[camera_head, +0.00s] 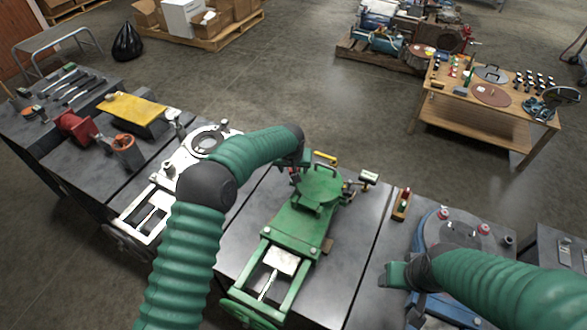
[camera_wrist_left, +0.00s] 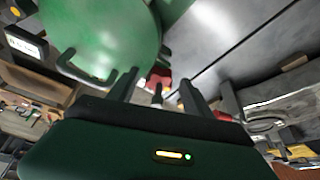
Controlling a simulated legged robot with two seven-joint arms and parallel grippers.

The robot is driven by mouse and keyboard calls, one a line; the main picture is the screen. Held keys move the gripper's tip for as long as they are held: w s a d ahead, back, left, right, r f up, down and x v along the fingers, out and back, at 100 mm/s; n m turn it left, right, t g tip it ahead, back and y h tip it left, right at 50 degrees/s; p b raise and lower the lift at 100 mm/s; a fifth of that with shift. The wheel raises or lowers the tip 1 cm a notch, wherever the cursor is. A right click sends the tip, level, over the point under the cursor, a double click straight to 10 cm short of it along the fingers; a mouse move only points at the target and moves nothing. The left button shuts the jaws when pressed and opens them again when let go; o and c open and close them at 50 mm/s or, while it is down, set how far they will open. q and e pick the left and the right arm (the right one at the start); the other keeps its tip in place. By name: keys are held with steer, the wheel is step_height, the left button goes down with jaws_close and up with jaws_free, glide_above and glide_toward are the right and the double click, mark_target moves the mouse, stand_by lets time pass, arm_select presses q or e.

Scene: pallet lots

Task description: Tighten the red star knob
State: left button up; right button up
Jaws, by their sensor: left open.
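A green machine vise with a round plate (camera_head: 320,186) stands on the middle grey bench. The round green plate also fills the upper left of the left wrist view (camera_wrist_left: 100,35). A small red knob (camera_wrist_left: 160,78) shows beside the plate's edge; in the head view it is mostly hidden by my left gripper. Its star shape is not clear. My left gripper (camera_wrist_left: 160,92) is open, with its fingertips to either side of the red knob in the picture; I cannot tell if they touch it. My right gripper (camera_head: 392,275) is beside the blue device, its jaws unclear.
A white vise (camera_head: 190,157) stands left of the green one. A blue device (camera_head: 428,235) with red-topped knobs is at right. A small wooden block (camera_head: 401,205) and a labelled gauge (camera_head: 369,178) lie near. A wooden table (camera_head: 470,115) stands behind; the floor between is clear.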

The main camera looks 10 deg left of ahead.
arm_select(q)
jaws_close()
stand_by(0.4)
